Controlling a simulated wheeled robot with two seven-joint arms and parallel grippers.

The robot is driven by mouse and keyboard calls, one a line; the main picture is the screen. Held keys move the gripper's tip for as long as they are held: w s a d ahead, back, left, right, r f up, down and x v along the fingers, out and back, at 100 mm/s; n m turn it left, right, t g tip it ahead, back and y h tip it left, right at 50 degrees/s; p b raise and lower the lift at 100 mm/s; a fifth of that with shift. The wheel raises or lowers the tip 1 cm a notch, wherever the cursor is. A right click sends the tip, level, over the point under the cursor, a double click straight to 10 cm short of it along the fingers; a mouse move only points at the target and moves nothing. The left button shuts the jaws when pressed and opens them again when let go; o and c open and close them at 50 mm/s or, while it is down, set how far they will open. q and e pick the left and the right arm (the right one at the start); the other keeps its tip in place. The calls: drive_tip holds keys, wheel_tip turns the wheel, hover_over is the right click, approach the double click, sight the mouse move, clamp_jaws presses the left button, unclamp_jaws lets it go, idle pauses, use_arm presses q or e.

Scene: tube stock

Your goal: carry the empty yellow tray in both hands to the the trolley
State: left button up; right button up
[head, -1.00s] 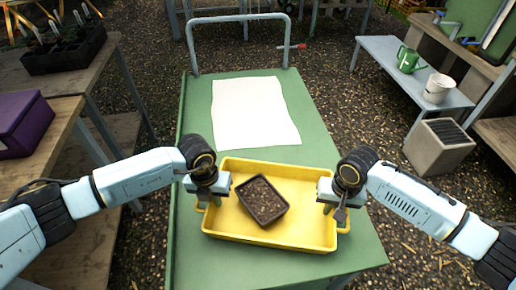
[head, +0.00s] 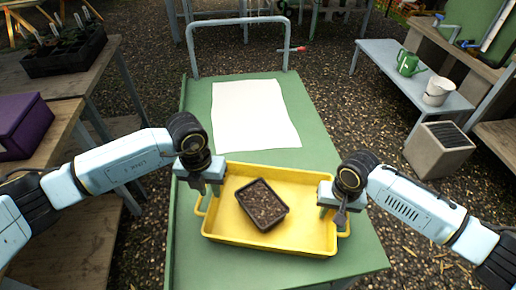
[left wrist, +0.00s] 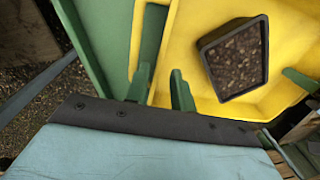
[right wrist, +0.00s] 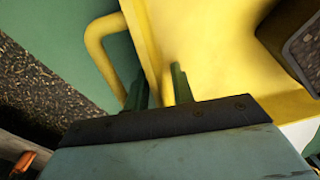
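The yellow tray (head: 300,238) lies on the green trolley top (head: 320,160). It is not empty: a small dark pot of soil (head: 262,205) sits in it, and this also shows in the left wrist view (left wrist: 237,60). My left gripper (head: 206,190) is open and empty, above the tray's left end near its left handle (head: 199,207). My right gripper (head: 331,213) is at the tray's right end by the right handle (right wrist: 97,45). Its fingers look apart, one on each side of the tray's end wall; contact is unclear.
A white sheet (head: 255,115) lies on the trolley beyond the tray, before the trolley's grey push bar (head: 240,22). Benches with a purple box (head: 22,124) and a black plant tray (head: 65,52) stand left. A grey bench (head: 405,75) with a green can (head: 408,63) stands right.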

drive_tip(key=shift+r, duration=0.2)
use_arm(q)
drive_tip(key=r, duration=0.5)
drive_tip(key=shift+a, duration=0.25)
use_arm(e)
wheel_tip(320, 180, up, 12)
drive_tip(key=d, duration=0.1)
drive_tip(key=shift+f, duration=0.2)
use_arm(q)
drive_tip(key=shift+f, duration=0.1)
